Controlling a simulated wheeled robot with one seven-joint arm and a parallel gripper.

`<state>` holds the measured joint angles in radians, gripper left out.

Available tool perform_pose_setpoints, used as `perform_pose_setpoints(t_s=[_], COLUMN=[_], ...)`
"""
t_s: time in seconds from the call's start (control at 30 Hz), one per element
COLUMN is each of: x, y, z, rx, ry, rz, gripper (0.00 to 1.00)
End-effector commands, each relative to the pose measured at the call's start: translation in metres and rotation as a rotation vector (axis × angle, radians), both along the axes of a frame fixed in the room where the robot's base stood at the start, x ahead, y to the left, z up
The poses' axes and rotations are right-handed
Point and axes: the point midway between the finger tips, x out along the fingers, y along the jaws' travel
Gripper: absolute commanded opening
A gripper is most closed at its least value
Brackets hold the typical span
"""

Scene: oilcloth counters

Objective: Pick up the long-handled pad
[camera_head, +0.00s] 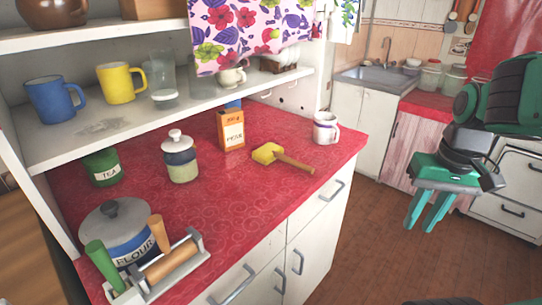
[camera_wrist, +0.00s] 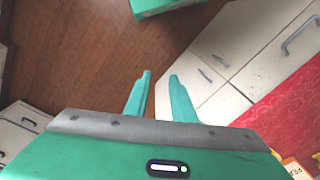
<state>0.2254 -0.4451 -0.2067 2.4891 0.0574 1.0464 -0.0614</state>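The long-handled pad (camera_head: 268,153) lies on the red counter, with a yellow head at the left and a brown wooden handle pointing right toward the front edge. My gripper (camera_head: 422,226) is over the floor at the right, well apart from the pad and the counter. Its two green fingers are spread with nothing between them. In the wrist view the gripper (camera_wrist: 159,80) is also open and empty, pointing at the floor and the cabinet fronts.
On the red counter (camera_head: 225,190), an orange box (camera_head: 231,130) stands behind the pad and a white mug (camera_head: 326,128) stands to its right. A lidded jar (camera_head: 181,160) is to the left. A shelf (camera_head: 130,120) overhangs the back. The counter in front of the pad is clear.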

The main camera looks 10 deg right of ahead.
Motion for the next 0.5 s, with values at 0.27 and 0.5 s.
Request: perform_pose_setpoints(t_s=[0.27,0.5], x=[0.156,0.227], y=[0.055,0.103], z=[0.053,0.081], rx=[0.094,0.169], ry=[-0.187,-0.317], rz=[0.548,0.901], gripper=[0.23,0.23])
